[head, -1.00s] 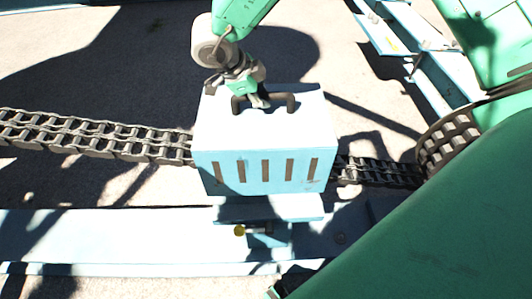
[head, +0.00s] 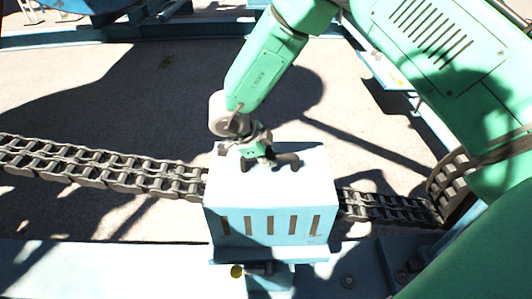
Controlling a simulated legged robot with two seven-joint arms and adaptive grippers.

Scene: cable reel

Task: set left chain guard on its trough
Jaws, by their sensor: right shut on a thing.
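The chain guard (head: 290,193) is a pale blue box with dark vertical slots in its front and a dark handle (head: 289,161) on top. My right gripper (head: 259,160) is shut on that handle from above. The guard stands upright over the chain (head: 95,167), which passes out on both sides. Its lower front edge is at a light blue ledge (head: 265,255), apparently part of the trough; I cannot tell whether they touch. The inside and far side of the guard are hidden. My left gripper is out of view.
A long light blue beam (head: 110,265) runs along the bottom. A toothed wheel (head: 447,187) carries the chain at the right, partly behind my arm. The grey floor behind is open.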

